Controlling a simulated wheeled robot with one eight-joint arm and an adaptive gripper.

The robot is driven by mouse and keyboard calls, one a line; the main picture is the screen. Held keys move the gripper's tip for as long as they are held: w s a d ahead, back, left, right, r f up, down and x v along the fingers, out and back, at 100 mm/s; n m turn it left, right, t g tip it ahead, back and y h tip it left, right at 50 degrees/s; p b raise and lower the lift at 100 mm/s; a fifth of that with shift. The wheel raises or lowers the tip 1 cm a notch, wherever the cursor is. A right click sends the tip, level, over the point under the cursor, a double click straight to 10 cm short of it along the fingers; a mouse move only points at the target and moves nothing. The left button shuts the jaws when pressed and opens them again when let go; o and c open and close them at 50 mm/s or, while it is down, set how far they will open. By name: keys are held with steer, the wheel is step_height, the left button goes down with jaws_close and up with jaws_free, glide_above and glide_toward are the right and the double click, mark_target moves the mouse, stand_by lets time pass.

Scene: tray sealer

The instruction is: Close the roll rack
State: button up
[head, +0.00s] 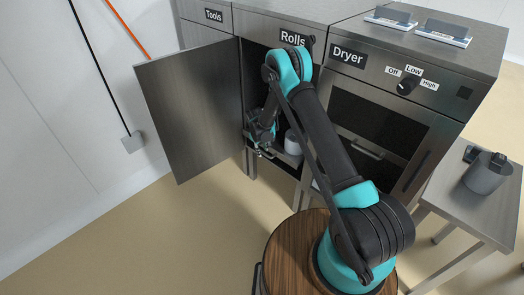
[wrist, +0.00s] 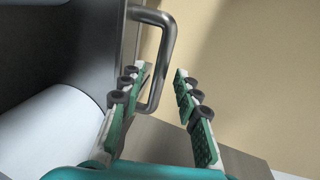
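The roll rack (head: 285,157) shows low in the open bay under the "Rolls" label (head: 293,39), partly hidden by my arm. A whitish roll (head: 292,142) sits on it; a large white roll also fills the lower left of the wrist view (wrist: 50,135). A metal U-shaped handle (wrist: 168,45) stands out from a dark panel in the wrist view. My gripper (wrist: 163,72) is open, and the handle's bar lies between its fingers, closer to the left one. In the head view my gripper (head: 262,140) is at the front of the bay. I cannot tell whether it touches the handle.
A steel door (head: 190,110) stands swung open to the left of the bay. The dryer (head: 385,115) is on the right, with a small side table (head: 450,195) bearing a grey container (head: 487,175). The floor (head: 195,225) in front of the door is clear.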

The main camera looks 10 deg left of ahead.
mark_target(274, 142)
jaws_close()
steer(key=w+d, duration=0.3)
steer(key=w, duration=0.2)
steer(key=w+d, duration=0.2)
steer(key=shift+w+d, duration=0.25)
steer(key=shift+d, duration=0.1)
steer(key=shift+o, duration=0.8)
jaws_free()
steer(key=shift+d, duration=0.1)
steer(key=shift+r, duration=0.1)
step_height(274, 142, up, 12)
steer(key=s+a, duration=0.1)
steer(key=shift+s+a+f, duration=0.2)
steer(key=shift+s+a, duration=0.05)
steer(key=shift+s, duration=0.15)
